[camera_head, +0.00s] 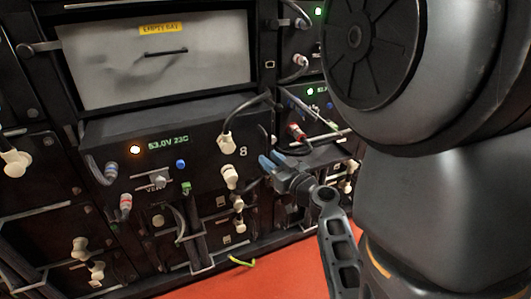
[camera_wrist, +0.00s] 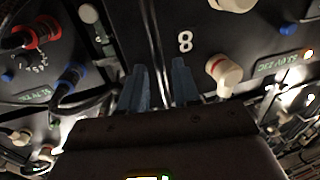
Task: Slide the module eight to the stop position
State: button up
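Module eight (camera_head: 205,150) is a dark box with an "8" on the right of its front, a green readout, an orange light and a blue button. It juts out of the rack below the empty bay, its top showing. My gripper (camera_head: 270,162) is at the right end of its front.
A grey panel with a yellow "empty bay" label (camera_head: 158,29) is above the module. A black cable with a cream plug (camera_head: 227,140) hangs at its front right. Neighbouring modules (camera_head: 312,110) with plugs stand close on the right. The red floor (camera_head: 270,275) has a yellow-green scrap (camera_head: 241,262).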

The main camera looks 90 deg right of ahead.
jog(key=shift+p+x, duration=0.3)
jog(key=shift+x, duration=1.25)
grip_shut()
